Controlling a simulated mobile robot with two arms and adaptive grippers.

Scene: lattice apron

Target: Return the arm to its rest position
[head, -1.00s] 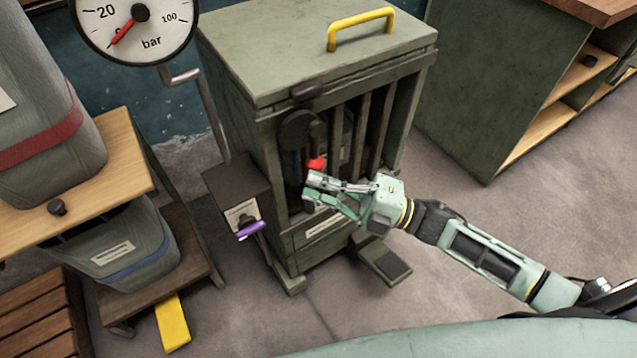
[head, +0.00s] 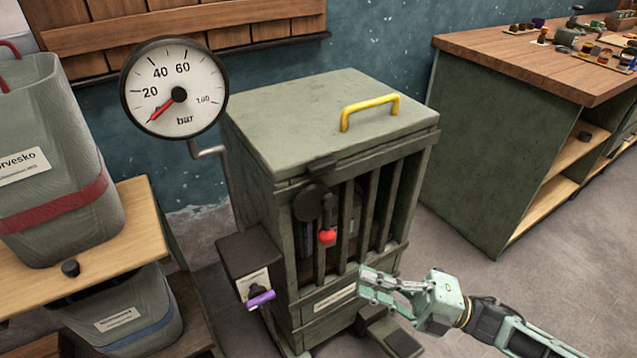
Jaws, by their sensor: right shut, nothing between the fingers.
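My right gripper (head: 378,287) is shut and empty. It is in front of the lower front of the green slatted cabinet (head: 262,160), at the lower right of the head view. My right arm (head: 500,322) comes in from the lower right corner. A red ball knob (head: 327,237) on a dark lever shows at the cabinet's front bars, up and left of the gripper and apart from it. My left gripper is not in view.
A pressure gauge (head: 190,70) stands left of the cabinet. A box with a purple handle (head: 261,299) sits at its left side. Grey bins (head: 60,200) stand on wooden shelves at left. A workbench (head: 500,150) is at right, with free floor (head: 450,255) between.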

